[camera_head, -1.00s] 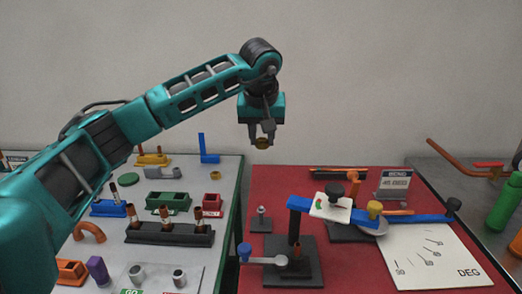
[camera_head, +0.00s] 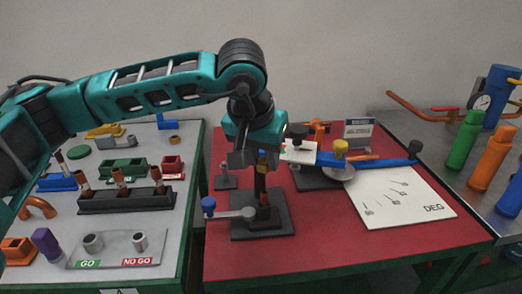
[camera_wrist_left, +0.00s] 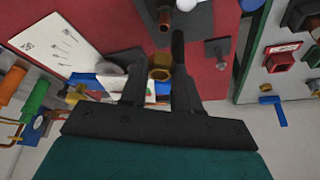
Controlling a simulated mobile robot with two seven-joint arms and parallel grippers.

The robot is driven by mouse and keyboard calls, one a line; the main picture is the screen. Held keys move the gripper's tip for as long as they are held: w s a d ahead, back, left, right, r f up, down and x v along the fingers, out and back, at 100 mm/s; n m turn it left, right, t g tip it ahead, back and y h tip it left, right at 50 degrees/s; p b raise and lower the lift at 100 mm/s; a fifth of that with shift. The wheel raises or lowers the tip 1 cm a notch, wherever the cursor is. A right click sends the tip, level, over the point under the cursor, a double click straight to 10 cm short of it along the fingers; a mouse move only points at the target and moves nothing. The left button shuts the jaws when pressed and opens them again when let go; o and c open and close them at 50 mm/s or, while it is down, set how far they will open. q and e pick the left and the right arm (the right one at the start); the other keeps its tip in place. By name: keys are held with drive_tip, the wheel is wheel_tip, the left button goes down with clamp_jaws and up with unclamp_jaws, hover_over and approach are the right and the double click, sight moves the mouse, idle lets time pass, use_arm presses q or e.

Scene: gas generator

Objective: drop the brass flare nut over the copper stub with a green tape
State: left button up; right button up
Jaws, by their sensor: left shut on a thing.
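My left gripper (camera_head: 254,162) is shut on the brass flare nut and points down above the bending stand on the red mat. The nut (camera_wrist_left: 160,72) shows between the fingers in the left wrist view; I cannot make it out clearly in the head view. A short copper stub (camera_head: 264,198) stands upright on the stand's black base, below the gripper; it also shows in the left wrist view (camera_wrist_left: 164,22). Several other copper stubs stand in a dark block (camera_head: 128,201) on the left bench. I cannot make out green tape on any stub. My right gripper is not in view.
The bender's blue arm (camera_head: 375,162) with its yellow knob (camera_head: 341,147) lies close right of the gripper. A grey lever with a blue knob (camera_head: 208,204) extends left. A white DEG plate (camera_head: 405,198) lies right. The red mat's front is clear.

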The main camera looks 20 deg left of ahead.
sight(264, 193)
use_arm(q)
drive_tip(key=shift+f+b, duration=0.25)
drive_tip(key=shift+b, duration=0.2)
wheel_tip(264, 193, down, 4)
drive_tip(key=b, duration=0.4)
drive_tip(key=shift+f, duration=0.15)
idle(1.0)
drive_tip(key=shift+f+b, duration=0.2)
drive_tip(key=shift+b, duration=0.25)
drive_tip(key=shift+f+b, duration=1.4)
drive_tip(key=shift+f, duration=0.1)
drive_tip(key=shift+f, duration=0.1)
